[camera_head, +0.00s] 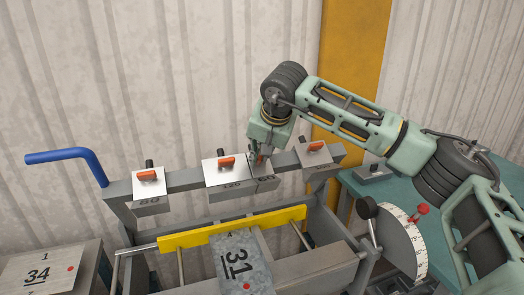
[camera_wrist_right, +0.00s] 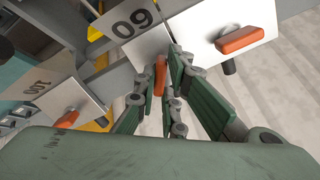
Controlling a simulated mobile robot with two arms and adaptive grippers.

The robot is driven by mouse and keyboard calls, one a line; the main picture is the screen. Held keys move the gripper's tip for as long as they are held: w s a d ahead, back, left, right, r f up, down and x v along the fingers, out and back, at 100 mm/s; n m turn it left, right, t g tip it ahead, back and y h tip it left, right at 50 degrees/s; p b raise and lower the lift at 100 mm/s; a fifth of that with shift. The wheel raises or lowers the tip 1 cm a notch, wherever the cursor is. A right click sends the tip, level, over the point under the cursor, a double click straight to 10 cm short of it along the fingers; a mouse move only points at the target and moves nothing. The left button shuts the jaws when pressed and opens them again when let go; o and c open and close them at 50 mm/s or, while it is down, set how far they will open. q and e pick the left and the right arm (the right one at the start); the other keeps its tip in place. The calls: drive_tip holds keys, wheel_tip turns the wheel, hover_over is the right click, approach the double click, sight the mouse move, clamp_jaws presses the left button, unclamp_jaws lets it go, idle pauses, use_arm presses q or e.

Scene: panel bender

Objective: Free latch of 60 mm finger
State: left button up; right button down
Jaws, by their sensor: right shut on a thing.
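The 60 mm finger (camera_head: 266,184) is a grey block marked 60, clamped on the grey beam beside the finger marked 120 (camera_head: 226,175). It also shows in the right wrist view (camera_wrist_right: 139,24). Its orange latch (camera_wrist_right: 160,70) stands between my right gripper's fingertips, and only a sliver shows in the head view (camera_head: 261,160). My right gripper (camera_head: 256,158) comes down from above and behind the beam and is shut on this latch. It shows large in the right wrist view (camera_wrist_right: 162,88). My left gripper is in neither view.
Other fingers with orange latches sit on the beam, one at left (camera_head: 149,186) and one at right (camera_head: 315,153). A blue handle (camera_head: 70,156) rises at left.

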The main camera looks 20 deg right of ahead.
drive_tip(key=n+p, duration=0.1)
drive_tip(key=n, duration=0.5)
drive_tip(key=shift+r+n, duration=0.1)
drive_tip(key=shift+n, duration=0.3)
idle(0.4)
drive_tip(key=c, duration=1.8)
unclamp_jaws()
drive_tip(key=shift+c, duration=0.2)
drive_tip(key=v, duration=1.2)
